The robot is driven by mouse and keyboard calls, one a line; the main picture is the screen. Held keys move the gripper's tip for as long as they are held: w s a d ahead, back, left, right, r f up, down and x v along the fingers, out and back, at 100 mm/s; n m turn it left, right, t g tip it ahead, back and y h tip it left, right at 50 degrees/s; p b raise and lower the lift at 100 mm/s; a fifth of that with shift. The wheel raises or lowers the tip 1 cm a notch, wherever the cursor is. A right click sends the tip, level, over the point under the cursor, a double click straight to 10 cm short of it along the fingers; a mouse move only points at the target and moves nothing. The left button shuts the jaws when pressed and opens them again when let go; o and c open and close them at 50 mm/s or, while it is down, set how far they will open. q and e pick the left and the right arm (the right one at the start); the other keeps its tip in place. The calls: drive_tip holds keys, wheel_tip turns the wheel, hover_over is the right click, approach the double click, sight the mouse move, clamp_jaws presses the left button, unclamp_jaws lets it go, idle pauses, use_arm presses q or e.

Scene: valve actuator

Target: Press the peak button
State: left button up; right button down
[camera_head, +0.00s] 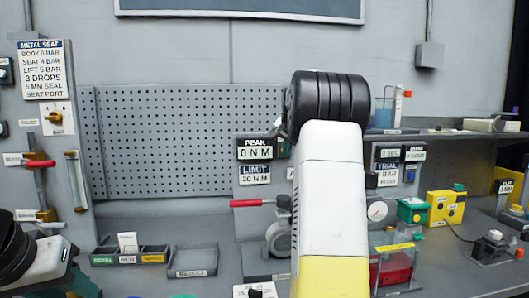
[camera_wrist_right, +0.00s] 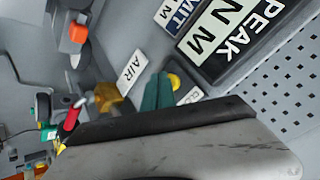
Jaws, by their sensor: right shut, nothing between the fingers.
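The peak display (camera_head: 254,149) reads 0 N M on the grey panel, above the limit sign (camera_head: 254,174). It also shows tilted at the top of the right wrist view (camera_wrist_right: 235,35). I cannot make out a peak button; my right arm covers the panel right of the display. My right gripper (camera_head: 283,132) is shut and empty, just right of the display, mostly hidden behind its own wrist; I cannot tell whether it touches the panel. A large grey gripper part (camera_wrist_right: 175,145) fills the lower right wrist view.
A red-handled lever (camera_head: 252,203) sticks out left below the limit sign. A pegboard (camera_head: 180,140) lies left of the panel. A gauge (camera_head: 377,211), a green box (camera_head: 411,210) and a yellow box (camera_head: 445,207) stand right of my arm. Trays (camera_head: 192,262) lie on the bench.

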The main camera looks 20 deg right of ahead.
drive_tip(key=shift+s+a, duration=0.15)
drive_tip(key=shift+s, duration=0.3)
drive_tip(key=shift+s, duration=0.1)
drive_tip(key=shift+s+a, duration=0.2)
drive_tip(key=shift+s, duration=0.6)
drive_tip(key=shift+s+a, duration=0.2)
drive_tip(key=shift+s, duration=0.55)
drive_tip(key=shift+s+a, duration=0.2)
drive_tip(key=shift+s, duration=0.6)
